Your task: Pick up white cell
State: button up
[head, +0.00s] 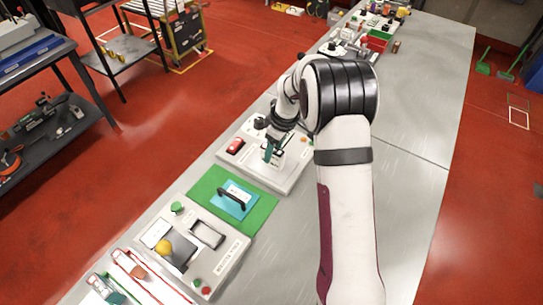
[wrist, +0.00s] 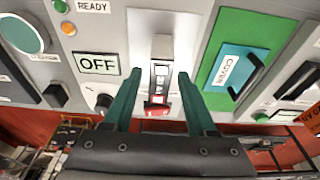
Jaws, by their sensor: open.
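I cannot pick out a white cell for certain in either view. My gripper (head: 270,152) hangs over the grey device panel (head: 287,180) in the head view. In the wrist view its two teal fingers (wrist: 159,85) are apart, one on each side of a narrow black piece with a red end (wrist: 158,92). A pale upright strip (wrist: 161,48) lies just above that piece. I cannot tell whether the fingers touch anything, but nothing appears gripped. The arm and fingers hide part of the panel in the head view.
The panel carries an OFF display (wrist: 98,64), lamps and a knob. Beside it, a blue cover (head: 235,198) with a black handle lies on a green mat (head: 262,217). The table's right side is clear.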

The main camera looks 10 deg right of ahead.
grip_shut()
jog(key=shift+r, duration=2.55)
